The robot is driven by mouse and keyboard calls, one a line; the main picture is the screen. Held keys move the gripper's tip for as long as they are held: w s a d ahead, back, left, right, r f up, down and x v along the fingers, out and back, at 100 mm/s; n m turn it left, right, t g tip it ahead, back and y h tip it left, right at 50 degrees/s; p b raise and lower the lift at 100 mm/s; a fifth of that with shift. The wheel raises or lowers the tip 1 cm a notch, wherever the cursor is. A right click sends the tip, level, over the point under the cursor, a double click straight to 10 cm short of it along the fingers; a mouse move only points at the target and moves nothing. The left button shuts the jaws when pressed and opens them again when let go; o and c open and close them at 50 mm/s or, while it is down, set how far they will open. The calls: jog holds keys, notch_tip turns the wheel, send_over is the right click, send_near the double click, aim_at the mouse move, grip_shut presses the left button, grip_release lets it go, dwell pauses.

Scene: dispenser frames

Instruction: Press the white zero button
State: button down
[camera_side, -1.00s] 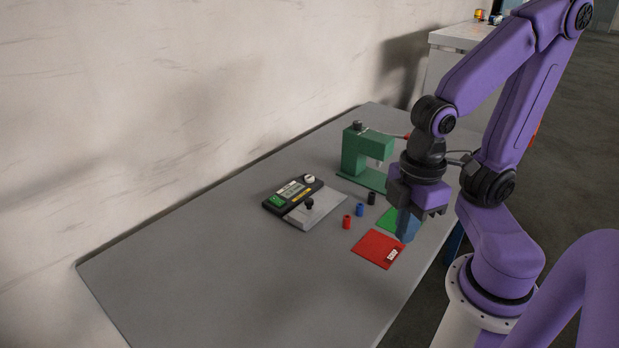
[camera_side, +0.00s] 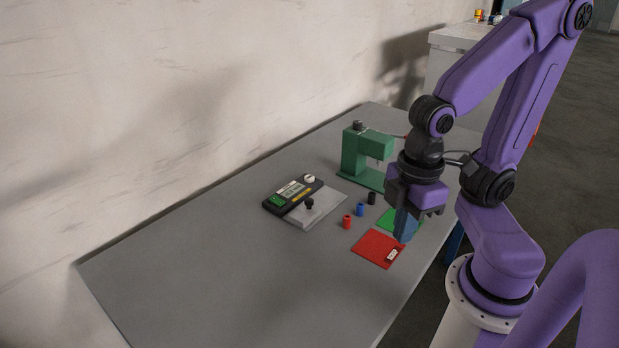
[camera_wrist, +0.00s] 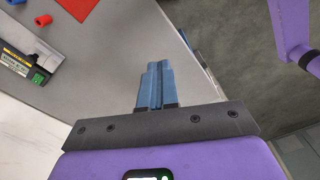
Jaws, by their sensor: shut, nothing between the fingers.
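The white round button (camera_side: 309,179) sits at the far right end of a black scale unit (camera_side: 284,205) with a display. A green button (camera_side: 278,200) is at its near left end. A grey plate (camera_side: 325,207) with a black knob adjoins the unit. My gripper (camera_side: 402,239) is shut and empty, with its blue fingers above the table's right side, to the right of the scale and apart from it. In the wrist view the shut fingers (camera_wrist: 157,66) point over the table edge. Part of the scale (camera_wrist: 10,62) shows at left there; the white button is not visible.
A green press stand (camera_side: 352,160) is behind the scale. Black, blue and red cylinders (camera_side: 347,222) stand between scale and gripper. A red mat (camera_side: 372,247) and a green mat lie near my gripper. The table's left side is clear; a wall borders it.

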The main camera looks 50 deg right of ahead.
jog(key=w+a+f+m+t+y, duration=0.15)
jog(key=w+m, duration=0.45)
jog(key=w, duration=0.6)
jog(key=w+a+f+m+t+y, duration=0.15)
jog(key=w+m, duration=0.35)
jog(key=w, duration=0.6)
jog(key=m+t+h, duration=0.5)
jog(key=m+h, duration=0.2)
jog(key=m, duration=0.8)
send_over(311, 178)
notch_tip(311, 178, down, 7)
jog(key=shift+f, duration=0.15)
jog(key=shift+s+f, duration=0.1)
jog(key=shift+f, duration=4.3)
jog(key=shift+a+f, duration=0.1)
jog(key=shift+f, duration=0.1)
jog(key=shift+f, duration=0.25)
